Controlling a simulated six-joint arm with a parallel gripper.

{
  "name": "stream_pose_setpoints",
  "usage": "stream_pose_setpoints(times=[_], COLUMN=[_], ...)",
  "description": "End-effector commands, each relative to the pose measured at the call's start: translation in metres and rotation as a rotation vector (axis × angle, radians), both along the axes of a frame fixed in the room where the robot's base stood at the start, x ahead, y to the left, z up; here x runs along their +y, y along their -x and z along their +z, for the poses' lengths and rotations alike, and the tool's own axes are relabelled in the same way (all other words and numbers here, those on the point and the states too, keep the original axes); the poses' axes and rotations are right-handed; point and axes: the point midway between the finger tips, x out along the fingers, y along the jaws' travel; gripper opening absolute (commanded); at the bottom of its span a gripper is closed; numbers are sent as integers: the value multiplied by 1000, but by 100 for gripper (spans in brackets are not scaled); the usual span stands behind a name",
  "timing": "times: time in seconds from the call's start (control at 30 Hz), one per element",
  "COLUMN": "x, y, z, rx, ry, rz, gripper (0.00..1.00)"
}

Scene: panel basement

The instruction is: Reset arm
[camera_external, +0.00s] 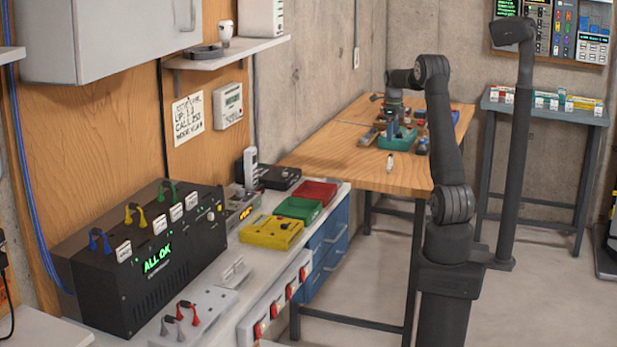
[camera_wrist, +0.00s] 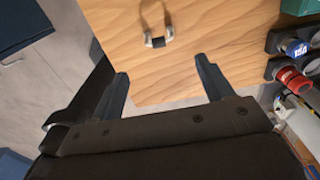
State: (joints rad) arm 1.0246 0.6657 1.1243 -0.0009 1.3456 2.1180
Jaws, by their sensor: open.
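My gripper (camera_wrist: 164,84) is open and empty in the wrist view, its two dark fingers spread apart above the wooden table. In the external view my arm bends at its elbow and reaches over the wooden table (camera_external: 345,155), with the wrist hanging down; the fingertips are too small to tell clearly there. A small U-shaped metal piece with a dark middle (camera_wrist: 158,41) lies on the wood ahead of the fingers in the wrist view, apart from them.
A green tray (camera_external: 405,138) and several small parts lie around the wrist on the table. Dark holders with blue and red parts (camera_wrist: 292,78) stand at right in the wrist view.

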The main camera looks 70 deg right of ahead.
Motion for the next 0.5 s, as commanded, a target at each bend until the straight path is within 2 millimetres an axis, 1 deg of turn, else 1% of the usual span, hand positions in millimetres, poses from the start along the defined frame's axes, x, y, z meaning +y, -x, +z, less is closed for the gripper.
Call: stream_pose_setpoints(times=[0.03,0.5], x=[1,1], y=[1,1], z=[-18,-113], rx=[6,5], ry=[-10,-8], rz=[0,0], gripper=[73,73])
